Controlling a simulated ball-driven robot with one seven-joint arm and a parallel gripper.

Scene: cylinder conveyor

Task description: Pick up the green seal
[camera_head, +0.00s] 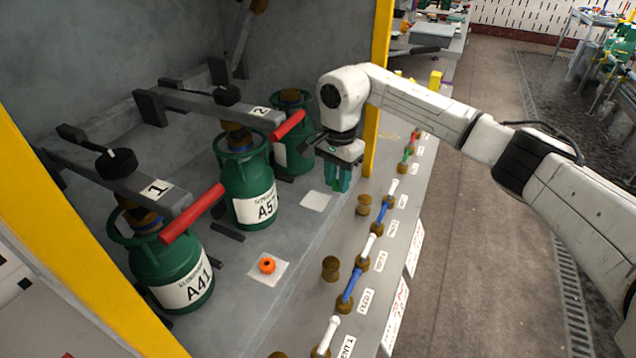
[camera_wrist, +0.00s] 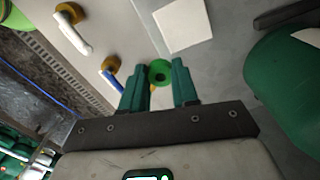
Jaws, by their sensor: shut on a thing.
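The green seal (camera_wrist: 160,72) is a small bright green ring with a dark hole. In the wrist view it sits between the tips of my gripper (camera_wrist: 158,80), whose two dark green fingers are shut on it. In the head view my gripper (camera_head: 338,180) points down above the grey ledge, just right of a bare white square pad (camera_head: 315,201). I cannot make out the seal there. The same pad shows beyond the fingers in the wrist view (camera_wrist: 184,22).
An orange seal (camera_head: 267,266) lies on another white pad. Green cylinders A41 (camera_head: 166,265) and A57 (camera_head: 247,180), with red-handled clamps, stand to the left. Brown spools and white and blue rods (camera_head: 351,287) line the right edge. A yellow post (camera_head: 378,100) rises behind my gripper.

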